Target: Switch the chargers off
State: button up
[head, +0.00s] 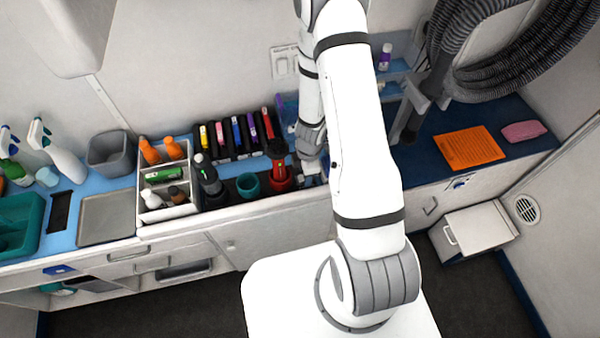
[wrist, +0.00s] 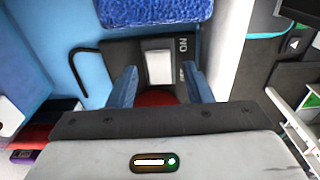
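In the wrist view, a dark switch box (wrist: 182,52) with a pale rocker switch (wrist: 159,67) and white lettering lies just beyond my fingertips. My gripper (wrist: 161,86) is open, with its two blue-grey fingers apart on either side of a red patch by the box. I cannot tell whether the fingers touch the box, or which way the rocker is tipped. In the head view, a black charger row (head: 240,152) with several coloured units stands at the back of the counter. My gripper (head: 312,170) is low over the counter right of it, partly hidden by my arm.
A white caddy (head: 165,213) with bottles is further left. A black cable (wrist: 78,70) curves beside the box, and a blue towel (wrist: 155,10) lies beyond it. A wall plate (head: 284,63) is behind.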

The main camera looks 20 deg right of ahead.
jog(key=shift+r, duration=0.1)
notch_tip(320, 180, up, 8)
jog(key=shift+d+f, duration=0.2)
jog(key=shift+d, duration=0.05)
dwell(0.4)
jog(key=shift+w, duration=0.1)
dwell(0.4)
